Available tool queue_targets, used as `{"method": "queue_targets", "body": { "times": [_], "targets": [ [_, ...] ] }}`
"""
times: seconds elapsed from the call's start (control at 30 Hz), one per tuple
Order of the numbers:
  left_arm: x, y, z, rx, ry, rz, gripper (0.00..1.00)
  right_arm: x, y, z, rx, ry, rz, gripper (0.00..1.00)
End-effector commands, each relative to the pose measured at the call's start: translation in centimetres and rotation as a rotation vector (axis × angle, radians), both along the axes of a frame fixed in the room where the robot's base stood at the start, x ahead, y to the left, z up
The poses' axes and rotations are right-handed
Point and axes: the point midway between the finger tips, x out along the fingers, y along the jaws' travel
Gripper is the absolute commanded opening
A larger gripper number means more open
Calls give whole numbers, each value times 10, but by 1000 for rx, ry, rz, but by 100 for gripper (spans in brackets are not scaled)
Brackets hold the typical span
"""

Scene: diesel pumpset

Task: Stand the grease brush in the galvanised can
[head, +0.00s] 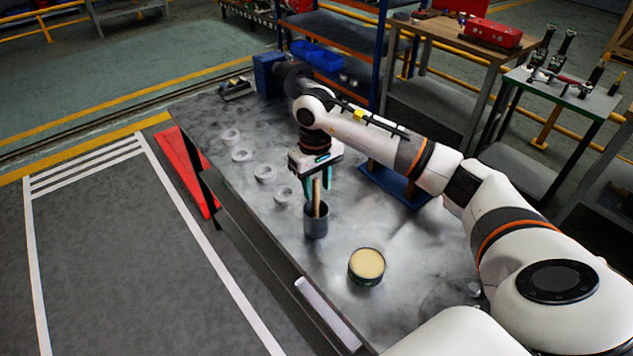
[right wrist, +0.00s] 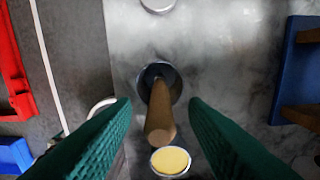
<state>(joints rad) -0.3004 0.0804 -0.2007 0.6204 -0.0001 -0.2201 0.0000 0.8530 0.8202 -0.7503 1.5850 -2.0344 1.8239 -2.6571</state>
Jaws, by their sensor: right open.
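The galvanised can (head: 316,222) is a dark grey cylinder standing on the workbench near its front edge. The grease brush stands in it, with its wooden handle (head: 316,196) sticking up out of the mouth. In the right wrist view the handle (right wrist: 160,112) rises from inside the can (right wrist: 160,76) toward the camera; the bristle end is hidden in the can. My right gripper (head: 319,185) is just above the can, pointing down. Its teal fingers are open, one on each side of the handle, with gaps visible in the wrist view (right wrist: 160,118). My left gripper is out of view.
An open tin with yellowish contents (head: 367,265) stands right of the can on the workbench (head: 310,262). Several pale rings (head: 265,173) lie in a row to the left. A blue stand (head: 394,184) is behind my right arm.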

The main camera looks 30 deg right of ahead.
Motion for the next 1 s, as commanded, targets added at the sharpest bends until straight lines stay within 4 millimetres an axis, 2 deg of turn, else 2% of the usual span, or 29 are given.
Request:
{"method": "queue_targets", "body": {
  "times": [0.13,0.27,0.57,0.63,0.8,1.0],
  "targets": [
    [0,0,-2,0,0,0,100,1,0,5,0,-1,0,40],
    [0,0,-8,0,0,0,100,2,0,24,0,-5,0,40],
    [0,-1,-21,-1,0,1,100,3,0,90,-1,-6,-1,40],
    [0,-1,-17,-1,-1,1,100,3,-1,102,-2,-3,0,40],
    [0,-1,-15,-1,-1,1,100,3,0,117,-1,-1,0,40],
    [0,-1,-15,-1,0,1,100,3,0,120,0,1,0,40]
  ]
}}
